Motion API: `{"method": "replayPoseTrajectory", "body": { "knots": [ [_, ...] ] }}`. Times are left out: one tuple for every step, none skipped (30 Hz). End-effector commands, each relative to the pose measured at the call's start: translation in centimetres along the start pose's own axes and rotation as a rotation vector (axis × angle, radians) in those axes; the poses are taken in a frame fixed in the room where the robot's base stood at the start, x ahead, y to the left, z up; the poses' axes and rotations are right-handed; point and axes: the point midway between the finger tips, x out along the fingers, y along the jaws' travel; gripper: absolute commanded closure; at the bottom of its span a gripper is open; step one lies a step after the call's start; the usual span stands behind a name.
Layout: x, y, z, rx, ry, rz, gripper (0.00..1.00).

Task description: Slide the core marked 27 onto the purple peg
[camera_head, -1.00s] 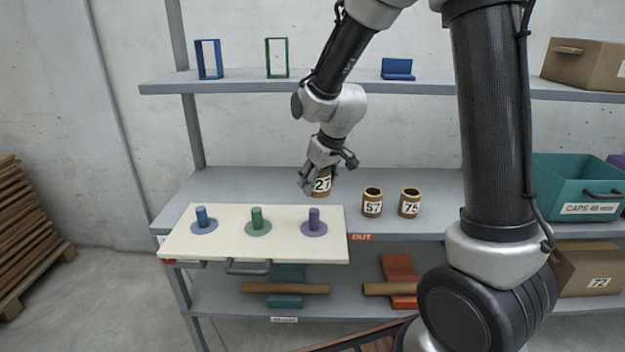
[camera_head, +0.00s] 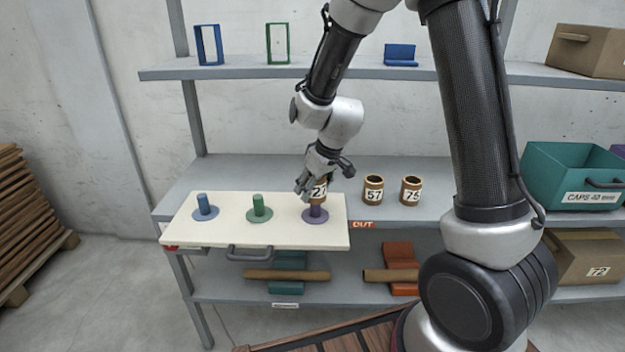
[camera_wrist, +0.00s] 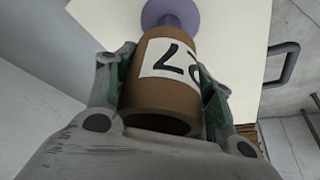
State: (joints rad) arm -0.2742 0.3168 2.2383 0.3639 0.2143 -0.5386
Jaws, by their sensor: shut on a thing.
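The brown core marked 27 (camera_head: 319,190) is held in my gripper (camera_head: 312,187), upright and close to the purple peg (camera_head: 316,213). In the head view the peg stands just below the core's lower end; I cannot tell whether its tip is inside. In the wrist view the core (camera_wrist: 162,90) sits between both fingers of my gripper (camera_wrist: 165,90), its label partly hidden by a finger. The purple peg's base (camera_wrist: 172,14) shows beyond the core's far end.
The cream board (camera_head: 285,232) also bears a blue peg (camera_head: 203,205) and a green peg (camera_head: 259,208), both bare. Cores marked 57 (camera_head: 373,191) and 75 (camera_head: 411,191) stand on the shelf to the right. A grey handle (camera_head: 249,254) sticks out at the board's front.

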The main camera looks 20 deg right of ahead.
Motion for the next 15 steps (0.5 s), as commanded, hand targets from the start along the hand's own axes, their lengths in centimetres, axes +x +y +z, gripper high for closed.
{"method": "replayPoseTrajectory", "body": {
  "knots": [
    [0.4, 0.0, 0.2, 0.000, -0.002, 0.000, 0.71],
    [0.6, 0.0, 0.3, 0.000, -0.002, 0.000, 0.71],
    [0.9, 0.0, 0.4, 0.001, -0.002, 0.000, 0.71],
    [1.1, 0.0, 0.5, 0.000, -0.002, 0.001, 0.71],
    [1.3, 0.0, 0.6, 0.001, -0.002, 0.000, 0.71],
    [1.6, 0.0, 0.7, 0.000, -0.001, 0.000, 0.71],
    [1.8, 0.0, 0.8, 0.001, -0.001, 0.000, 0.71],
    [2.0, 0.0, 0.8, 0.000, -0.001, 0.000, 0.71],
    [2.3, 0.0, 1.0, 0.000, -0.002, 0.000, 0.71],
    [2.5, 0.0, 1.1, 0.001, -0.002, 0.000, 0.71],
    [2.8, 0.0, 1.2, 0.001, -0.002, 0.000, 0.71],
    [3.0, 0.0, 1.3, 0.000, -0.002, 0.001, 0.71],
    [3.2, 0.0, 1.4, 0.001, -0.002, 0.001, 0.71],
    [3.4, 0.0, 1.5, 0.001, -0.001, 0.001, 0.71],
    [3.7, 0.1, 1.6, 0.001, -0.002, 0.000, 0.71]
  ]
}}
